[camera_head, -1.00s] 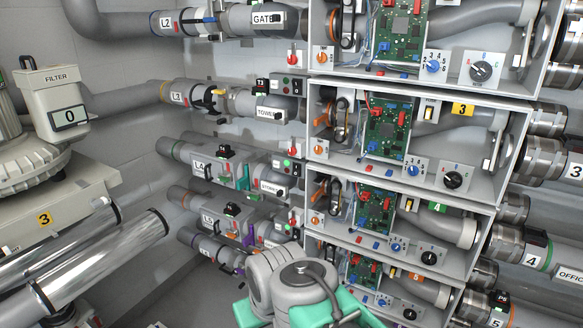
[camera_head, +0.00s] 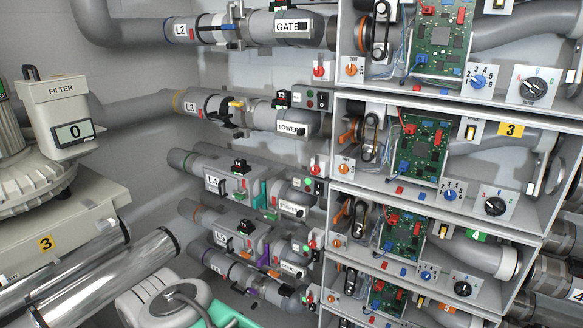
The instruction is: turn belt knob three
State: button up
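The bay marked with a yellow 3 (camera_head: 510,130) is the second shelf down in the rack. At its left end is a small orange knob (camera_head: 344,169) on a white plate, below a dark belt loop (camera_head: 371,137) on pulleys. The lettering on the plate is too small to read. The same bay holds a blue knob (camera_head: 450,195) with numbers around it and a black dial (camera_head: 495,206) to the right. My gripper is not in view; only a grey and teal part of my arm shows at the bottom edge, well below the bay.
Similar bays with orange knobs stand above (camera_head: 351,70) and below (camera_head: 336,243). A green circuit board (camera_head: 421,150) fills the bay's middle. Labelled pipes (camera_head: 205,106) run along the left, with a filter unit (camera_head: 62,110) beyond. Free space lies before the rack.

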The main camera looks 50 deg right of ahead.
aim_at(344, 169)
jog(key=z, duration=0.05)
jog(key=i, duration=0.75)
jog(key=z, duration=0.8)
jog(key=i, duration=0.35)
jog(key=z, duration=0.35)
